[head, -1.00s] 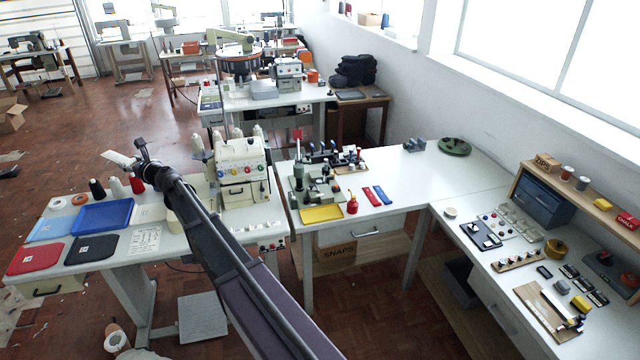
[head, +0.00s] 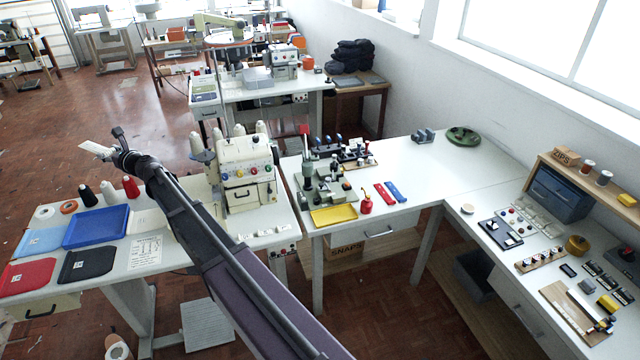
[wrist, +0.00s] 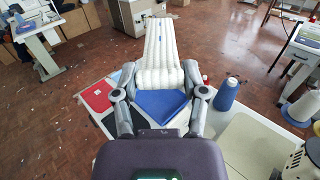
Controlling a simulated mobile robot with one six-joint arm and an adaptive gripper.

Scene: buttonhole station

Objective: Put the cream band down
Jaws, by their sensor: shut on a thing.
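The cream band (wrist: 160,45) is a ribbed, pale strip, held up in the air and pointing away from my gripper in the wrist view. My gripper (wrist: 160,88) is shut on its near end, one finger on each side. In the head view, the band (head: 97,150) is a small pale piece at the tip of my gripper (head: 122,160), above the far side of the left table. The blue tray (head: 97,228) lies on that table and also shows below the gripper in the wrist view (wrist: 160,106). I cannot tell the height above the table.
Red (head: 27,276), black (head: 86,263) and light blue (head: 42,242) pocket pieces lie near the tray. Thread cones (head: 88,195) stand behind it. The cream overlock machine (head: 247,170) stands right of my arm. Open floor lies beyond the table.

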